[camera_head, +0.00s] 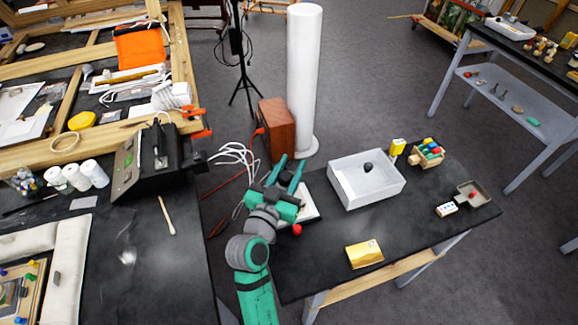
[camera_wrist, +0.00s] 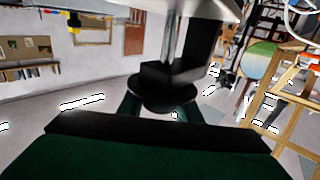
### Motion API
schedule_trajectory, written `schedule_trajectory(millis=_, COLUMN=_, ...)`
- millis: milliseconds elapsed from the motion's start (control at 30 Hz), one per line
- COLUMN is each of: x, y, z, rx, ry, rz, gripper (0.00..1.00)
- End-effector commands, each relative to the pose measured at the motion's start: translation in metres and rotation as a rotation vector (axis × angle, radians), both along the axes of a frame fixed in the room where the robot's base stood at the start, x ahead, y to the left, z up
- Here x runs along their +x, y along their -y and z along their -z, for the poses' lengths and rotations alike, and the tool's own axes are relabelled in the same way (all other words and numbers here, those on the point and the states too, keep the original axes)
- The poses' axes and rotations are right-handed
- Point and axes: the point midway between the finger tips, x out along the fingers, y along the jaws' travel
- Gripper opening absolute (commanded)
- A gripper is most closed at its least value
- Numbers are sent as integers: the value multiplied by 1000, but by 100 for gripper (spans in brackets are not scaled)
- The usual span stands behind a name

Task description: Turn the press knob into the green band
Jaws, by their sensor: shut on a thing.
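In the wrist view a round black knob (camera_wrist: 165,92) with a blocky upper part sits on a silver shaft (camera_wrist: 176,35). My gripper (camera_head: 291,166) has its two teal fingers (camera_wrist: 160,108) on either side of the knob, shut on it. In the head view my gripper is over the left end of the right-hand dark table and hides the knob. A pale flat base (camera_head: 312,212) shows partly from under my gripper; I cannot tell whether it belongs to the press. The green band is not distinguishable in either view.
A white open box (camera_head: 350,198) with a dark lump stands right of my gripper. A gold box (camera_head: 364,254) lies near the front edge of the table (camera_head: 420,245). A red ball (camera_head: 297,229) is close beside my wrist. A white column (camera_head: 304,80) stands behind.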

Motion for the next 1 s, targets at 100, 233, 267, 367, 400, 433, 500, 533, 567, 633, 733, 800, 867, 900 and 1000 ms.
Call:
schedule_trajectory(millis=100, x=-1, y=1, z=2, rx=0, ry=-5, rz=64, gripper=9)
schedule_trajectory(millis=233, x=-2, y=4, z=2, rx=0, ry=-5, rz=131, gripper=9)
schedule_trajectory(millis=267, x=-3, y=5, z=2, rx=-1, ry=-4, rz=147, gripper=8)
schedule_trajectory(millis=367, x=-3, y=7, z=1, rx=0, ry=-4, rz=191, gripper=8)
schedule_trajectory(millis=400, x=-4, y=7, z=2, rx=-1, ry=-4, rz=207, gripper=8)
schedule_trajectory(millis=433, x=-4, y=8, z=2, rx=0, ry=-4, rz=218, gripper=8)
schedule_trajectory(millis=500, x=-4, y=9, z=2, rx=0, ry=-5, rz=240, gripper=8)
schedule_trajectory(millis=533, x=-4, y=9, z=2, rx=0, ry=-4, rz=248, gripper=8)
schedule_trajectory(millis=567, x=-4, y=9, z=1, rx=-1, ry=-4, rz=255, gripper=8)
schedule_trajectory(millis=633, x=-5, y=10, z=2, rx=0, ry=-4, rz=268, gripper=8)
schedule_trajectory(millis=733, x=-5, y=10, z=2, rx=0, ry=-4, rz=278, gripper=8)
schedule_trajectory(millis=800, x=-5, y=11, z=2, rx=0, ry=-4, rz=283, gripper=8)
schedule_trajectory(millis=867, x=-5, y=12, z=2, rx=0, ry=-5, rz=285, gripper=8)
schedule_trajectory(millis=900, x=-5, y=12, z=2, rx=0, ry=-5, rz=286, gripper=8)
schedule_trajectory(millis=1000, x=-5, y=13, z=2, rx=0, ry=-5, rz=286, gripper=8)
